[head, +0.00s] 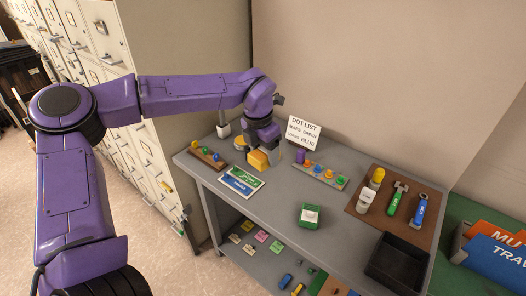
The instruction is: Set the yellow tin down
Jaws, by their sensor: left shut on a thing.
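The yellow tin (258,160) is a small boxy yellow-orange thing near the left part of the grey table (290,222). My left gripper (263,148) points down from above and is shut on it. The tin is at or just above the tabletop; I cannot tell whether it touches. The gripper hides its upper back part. My right gripper is out of view.
A peg strip (206,158) is left, another (321,175) right. A sign (303,133) stands behind. A green box (310,216), black tray (398,262) and brown tool board (381,213) are further right.

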